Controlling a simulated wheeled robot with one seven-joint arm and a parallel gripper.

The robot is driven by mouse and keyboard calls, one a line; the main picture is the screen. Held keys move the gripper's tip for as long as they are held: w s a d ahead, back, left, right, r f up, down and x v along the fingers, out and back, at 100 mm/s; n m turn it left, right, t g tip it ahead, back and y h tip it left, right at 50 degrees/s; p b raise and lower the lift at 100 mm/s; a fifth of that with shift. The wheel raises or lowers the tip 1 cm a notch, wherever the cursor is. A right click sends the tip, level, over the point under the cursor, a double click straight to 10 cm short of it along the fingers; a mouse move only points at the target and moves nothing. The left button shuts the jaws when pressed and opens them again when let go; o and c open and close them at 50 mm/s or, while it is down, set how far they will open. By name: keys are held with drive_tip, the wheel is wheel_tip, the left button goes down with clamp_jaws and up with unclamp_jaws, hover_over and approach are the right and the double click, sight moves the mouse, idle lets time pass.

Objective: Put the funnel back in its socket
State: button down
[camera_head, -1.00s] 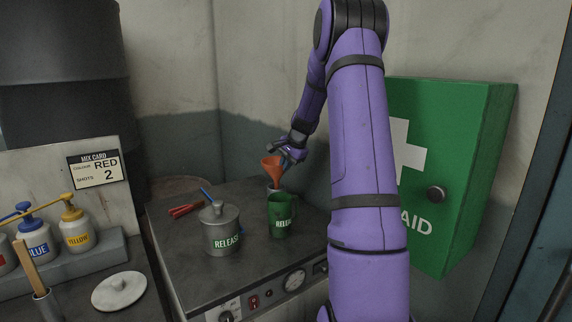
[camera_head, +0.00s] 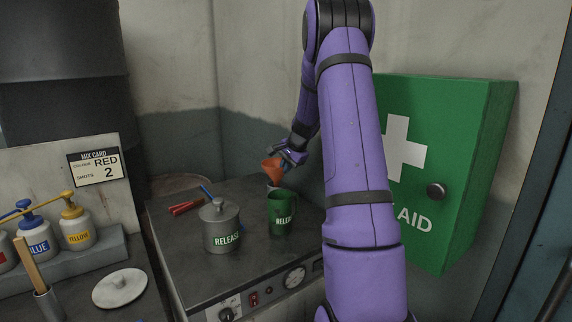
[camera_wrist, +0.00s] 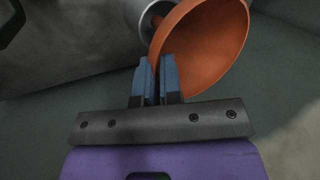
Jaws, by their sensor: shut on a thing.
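The orange funnel (camera_head: 271,171) is at the back of the metal bench, behind the green cup. My gripper (camera_head: 288,160) is at its right rim. In the wrist view the two blue fingers of my gripper (camera_wrist: 157,84) are close together on the near edge of the funnel (camera_wrist: 208,40). The grey socket (camera_head: 272,187) shows just under the funnel, and its round rim (camera_wrist: 152,18) shows in the wrist view beside the funnel's narrow end. The funnel looks tilted there. I cannot tell how deep its spout sits in the socket.
A lidded grey RELEASE pot (camera_head: 221,228) and red-handled tool (camera_head: 186,208) are to the left. A green first-aid cabinet (camera_head: 445,170) hangs on the right wall. The bench's front left is clear.

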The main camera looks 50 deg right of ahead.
drive_tip(key=shift+f, duration=1.65)
drive_tip(key=c, duration=1.2)
unclamp_jaws()
drive_tip(key=shift+r, duration=0.1)
drive_tip(key=v, duration=0.7)
drive_tip(key=shift+s+r, duration=0.1)
drive_tip(key=shift+r, duration=0.05)
